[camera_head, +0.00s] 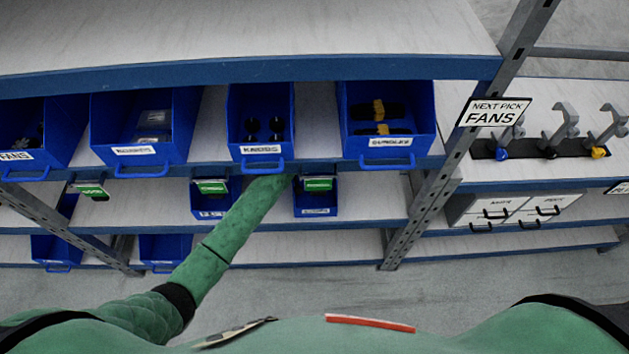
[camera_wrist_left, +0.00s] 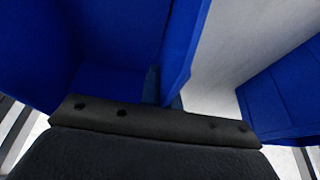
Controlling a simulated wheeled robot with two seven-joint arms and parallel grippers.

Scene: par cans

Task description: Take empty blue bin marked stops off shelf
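No label in the head view clearly reads "stops". Two small blue bins stand on the middle shelf: a left one (camera_head: 202,203) and a right one (camera_head: 316,201), with labels too small to read. My left arm reaches in between them, and its gripper is hidden behind the upper shelf edge and knobs bin. In the left wrist view, my left gripper (camera_wrist_left: 160,92) is at the side wall of a blue bin (camera_wrist_left: 110,40); the visible part of that bin's inside looks empty. Whether the fingers grip the wall is unclear. My right gripper is not in view.
The upper shelf holds the knobs bin (camera_head: 261,112), a bin of dark and yellow parts (camera_head: 388,148), and others at left. Another blue bin (camera_wrist_left: 285,100) stands right in the wrist view. A metal post (camera_head: 440,185) stands right of the bins.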

